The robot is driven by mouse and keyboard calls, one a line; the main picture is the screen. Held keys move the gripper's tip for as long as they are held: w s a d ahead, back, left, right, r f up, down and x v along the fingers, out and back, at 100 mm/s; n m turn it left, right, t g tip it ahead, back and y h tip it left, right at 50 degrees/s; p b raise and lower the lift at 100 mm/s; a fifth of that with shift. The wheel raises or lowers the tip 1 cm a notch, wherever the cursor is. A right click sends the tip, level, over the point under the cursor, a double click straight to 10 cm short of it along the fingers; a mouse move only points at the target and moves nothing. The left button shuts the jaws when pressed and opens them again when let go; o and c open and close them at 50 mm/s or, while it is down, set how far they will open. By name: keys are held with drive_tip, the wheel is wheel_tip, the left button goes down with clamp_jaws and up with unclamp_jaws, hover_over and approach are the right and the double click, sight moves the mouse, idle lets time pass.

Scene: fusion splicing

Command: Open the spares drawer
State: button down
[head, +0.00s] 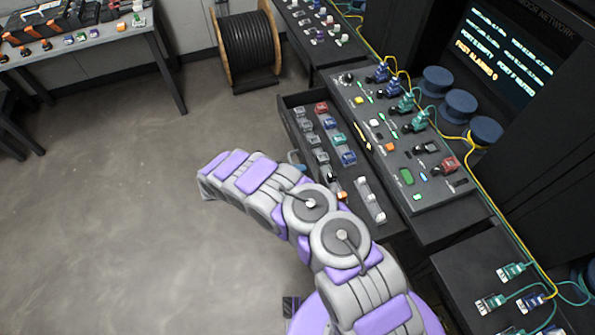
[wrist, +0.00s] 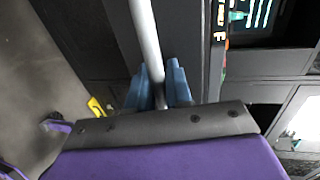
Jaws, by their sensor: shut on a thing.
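The spares drawer (head: 289,117) stands pulled out from under the black console in the head view. Several small grey, red, blue and green modules lie in it in rows. In the wrist view a pale metal bar handle (wrist: 146,35) runs down between the blue fingers of my gripper (wrist: 160,88), which is shut on it. The dark drawer front shows beside the bar. In the head view only a bit of the blue fingers (head: 295,158) shows at the drawer's left side. My arm hides the rest of the gripper and the handle.
The console (head: 400,135) with plugs and yellow and green cables is right of the drawer. A cable reel (head: 250,45) stands at the back. A side table (head: 90,42) with tools is at upper left. The grey floor at left is clear.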

drive_tip(key=shift+v, duration=0.75)
drive_tip(key=c, duration=1.4)
unclamp_jaws()
drive_tip(key=shift+a+f, duration=0.15)
drive_tip(key=shift+a, duration=0.2)
drive_tip(key=shift+o, duration=0.6)
drive_tip(key=shift+w+a+f, duration=0.1)
drive_tip(key=shift+a, duration=0.1)
drive_tip(key=shift+o, duration=0.3)
drive_tip(key=shift+d, duration=0.8)
drive_tip(key=v, duration=1.8)
drive_tip(key=shift+p, duration=0.35)
drive_tip(key=shift+w+d, duration=0.1)
drive_tip(key=shift+d, duration=0.05)
